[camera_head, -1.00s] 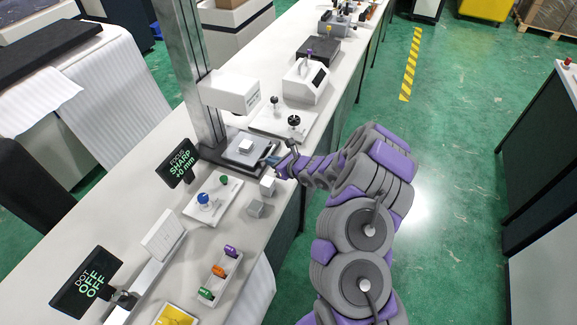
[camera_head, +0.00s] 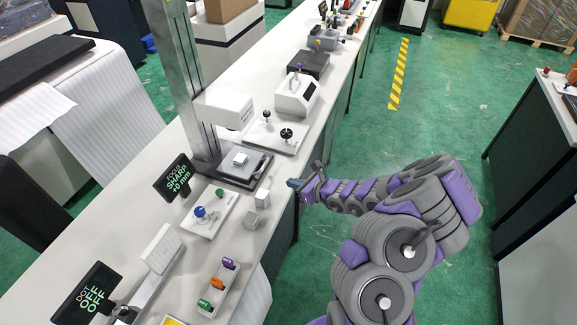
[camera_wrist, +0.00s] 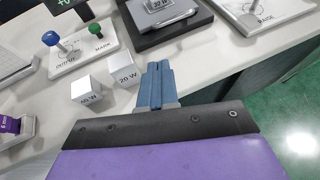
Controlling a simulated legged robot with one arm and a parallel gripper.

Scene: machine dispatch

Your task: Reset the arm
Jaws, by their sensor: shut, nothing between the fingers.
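My gripper (camera_head: 296,183) is at the edge of the workbench (camera_head: 284,204) in the head view, with my purple and grey arm folded to its right. In the wrist view its blue fingers (camera_wrist: 157,85) are together, with nothing between them. Two small metal cubes stand apart from the fingers on the bench: one marked 20 W (camera_wrist: 124,73) and another (camera_wrist: 90,90) whose marking is partly hard to read. A third block, marked 30 W (camera_wrist: 160,6), sits on the dark stage beneath the column; it also shows in the head view (camera_head: 240,158).
A plate with blue (camera_head: 200,211) and green knobs lies left of the cubes. A tray (camera_head: 222,300) holds purple, orange and green pieces. The focus display (camera_head: 175,178) reads SHARP +0 mm; another (camera_head: 88,293) reads OFF. Green floor (camera_head: 375,130) right of the bench is clear.

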